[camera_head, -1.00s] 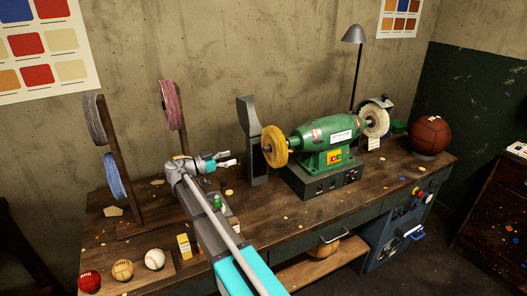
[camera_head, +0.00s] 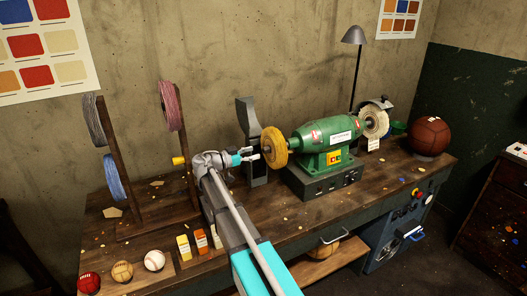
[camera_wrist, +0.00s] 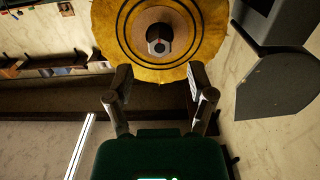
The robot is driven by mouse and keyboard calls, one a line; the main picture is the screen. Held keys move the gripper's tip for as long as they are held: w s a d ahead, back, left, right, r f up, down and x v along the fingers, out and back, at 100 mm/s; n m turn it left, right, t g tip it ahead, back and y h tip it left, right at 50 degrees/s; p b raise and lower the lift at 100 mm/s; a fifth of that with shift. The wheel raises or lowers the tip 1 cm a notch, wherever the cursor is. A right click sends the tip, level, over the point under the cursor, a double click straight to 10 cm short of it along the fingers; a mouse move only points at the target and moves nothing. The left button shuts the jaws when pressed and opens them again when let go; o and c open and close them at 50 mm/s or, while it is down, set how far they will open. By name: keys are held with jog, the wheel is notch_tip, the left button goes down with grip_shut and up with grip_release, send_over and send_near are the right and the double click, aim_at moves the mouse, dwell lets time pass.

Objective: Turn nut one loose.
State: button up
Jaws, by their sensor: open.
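A green bench polisher (camera_head: 325,140) stands on the workbench. Its left end carries a yellow buffing wheel (camera_head: 275,148), and its right end a white one (camera_head: 376,122). In the wrist view the yellow wheel (camera_wrist: 193,20) fills the top, with a metal nut (camera_wrist: 159,42) on the shaft end at its centre. My gripper (camera_head: 256,153) is just left of the yellow wheel. In the wrist view my gripper (camera_wrist: 158,85) is open and empty, its fingertips apart, with the nut beyond and between them. No finger touches the nut in view.
A dark grey upright (camera_head: 250,140) stands close behind my gripper and shows at the right in the wrist view. Thread spools (camera_head: 115,178) on posts stand to the left. Several balls (camera_head: 122,270) and small boxes sit along the front edge.

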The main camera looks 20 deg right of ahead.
aim_at(263, 150)
jog(key=shift+d, duration=2.25)
grip_shut()
jog(key=shift+d, duration=0.25)
jog(key=shift+w+a, duration=0.1)
jog(key=shift+a, duration=0.1)
